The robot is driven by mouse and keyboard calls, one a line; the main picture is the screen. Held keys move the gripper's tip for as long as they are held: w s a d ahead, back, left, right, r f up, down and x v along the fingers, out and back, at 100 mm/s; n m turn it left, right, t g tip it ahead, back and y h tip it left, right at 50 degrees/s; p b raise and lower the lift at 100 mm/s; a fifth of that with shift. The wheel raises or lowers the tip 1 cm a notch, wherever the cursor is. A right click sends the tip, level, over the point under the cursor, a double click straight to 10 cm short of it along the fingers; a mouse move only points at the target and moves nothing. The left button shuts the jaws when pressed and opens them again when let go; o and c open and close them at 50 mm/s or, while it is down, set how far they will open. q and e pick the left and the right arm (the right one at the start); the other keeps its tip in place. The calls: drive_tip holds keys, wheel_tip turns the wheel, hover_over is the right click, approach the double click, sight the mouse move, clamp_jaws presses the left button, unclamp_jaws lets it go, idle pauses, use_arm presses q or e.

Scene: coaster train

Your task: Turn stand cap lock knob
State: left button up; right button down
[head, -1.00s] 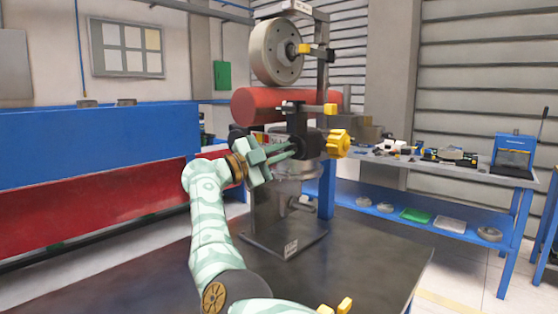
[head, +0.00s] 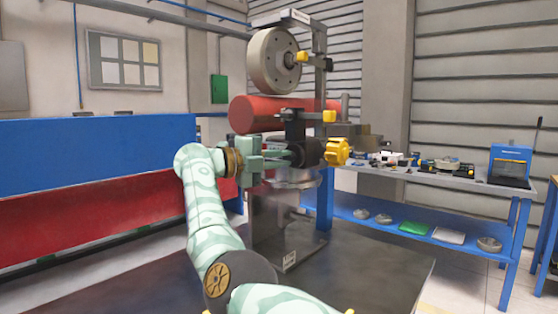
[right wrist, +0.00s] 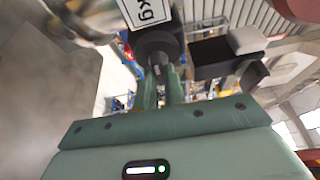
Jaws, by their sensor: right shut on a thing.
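The grey stand (head: 290,225) rises from the dark table. A yellow lobed knob (head: 337,152) sits at its right side, on the end of a dark cylindrical part (head: 309,152). My right gripper (head: 291,157) comes in from the left, about level, with its fingertips at that dark part. In the right wrist view its fingers (right wrist: 165,90) are close together on a small piece in front of a round black part (right wrist: 158,44). The fingers hide most of the held piece. I cannot tell how it joins the yellow knob. My left gripper is not in view.
A red cylinder (head: 282,114) and a large grey wheel (head: 275,60) are above the gripper. A blue-framed bench (head: 425,170) with tools and a blue press (head: 510,166) stands at the right. The dark table (head: 370,262) is bare right of the stand.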

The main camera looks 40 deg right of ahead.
drive_tip(key=shift+f, duration=0.15)
drive_tip(key=c, duration=1.5)
unclamp_jaws()
drive_tip(key=shift+w+a, duration=0.2)
drive_tip(key=shift+a, duration=0.3)
use_arm(q)
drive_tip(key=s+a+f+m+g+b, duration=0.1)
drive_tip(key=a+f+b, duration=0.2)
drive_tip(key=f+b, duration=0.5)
drive_tip(key=b, duration=0.3)
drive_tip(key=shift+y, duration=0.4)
use_arm(e)
drive_tip(key=v, duration=1.1)
